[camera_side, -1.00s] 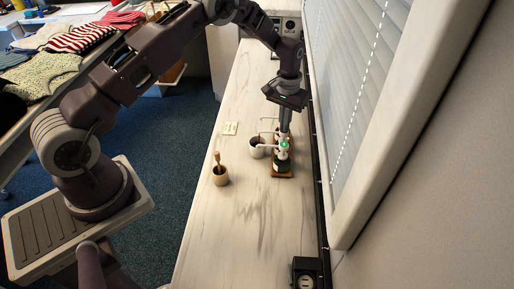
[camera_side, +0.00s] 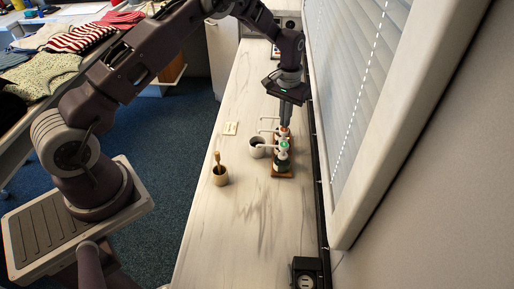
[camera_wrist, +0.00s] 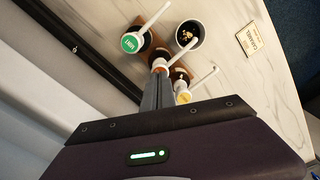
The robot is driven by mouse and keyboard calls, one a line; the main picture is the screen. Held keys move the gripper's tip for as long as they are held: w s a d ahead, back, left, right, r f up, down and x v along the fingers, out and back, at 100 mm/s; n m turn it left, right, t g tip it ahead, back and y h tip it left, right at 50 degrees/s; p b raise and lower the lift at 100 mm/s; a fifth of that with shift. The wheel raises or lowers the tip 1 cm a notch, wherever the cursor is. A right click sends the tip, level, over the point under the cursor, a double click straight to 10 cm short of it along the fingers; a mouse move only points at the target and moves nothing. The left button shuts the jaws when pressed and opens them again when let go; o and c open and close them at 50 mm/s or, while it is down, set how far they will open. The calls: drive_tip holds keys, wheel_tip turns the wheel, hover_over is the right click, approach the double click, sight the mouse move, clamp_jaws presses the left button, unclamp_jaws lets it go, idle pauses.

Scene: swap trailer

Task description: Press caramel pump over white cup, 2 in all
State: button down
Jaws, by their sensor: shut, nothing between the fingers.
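Three pump bottles stand in a row on a wooden base: a green-capped pump (camera_wrist: 130,42), a middle pump (camera_wrist: 160,64) with an orange-red cap (camera_side: 284,132), and a yellow-capped pump (camera_wrist: 183,97). I cannot read which is caramel. The white cup (camera_side: 257,148) stands beside the row; in the wrist view the cup (camera_wrist: 203,34) has a dark inside with tan patches. The middle pump's spout reaches over its rim. My gripper (camera_side: 285,123) is shut and empty, pointing down just above the middle pump's cap. The fingertips partly hide this pump in the wrist view.
A small card (camera_side: 230,128) lies left of the cup. A cup-like pot with a wooden tool (camera_side: 220,175) stands nearer the camera. The window blind and wall (camera_side: 350,110) run close along the right. The front counter is mostly clear.

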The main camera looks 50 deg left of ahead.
idle(0.4)
drive_tip(key=shift+r, duration=3)
drive_tip(key=s+d+r+m+t, duration=0.1)
drive_tip(key=s+d+r, duration=0.1)
drive_tip(key=s+r, duration=0.75)
drive_tip(key=s+d+r+t, duration=0.2)
drive_tip(key=s+r, duration=0.4)
drive_tip(key=r, duration=0.6)
drive_tip(key=s+d+m+t, duration=0.1)
drive_tip(key=s+m+t, duration=0.1)
drive_tip(key=s, duration=1.9)
drive_tip(key=shift+d+t, duration=0.3)
drive_tip(key=shift+d, duration=0.05)
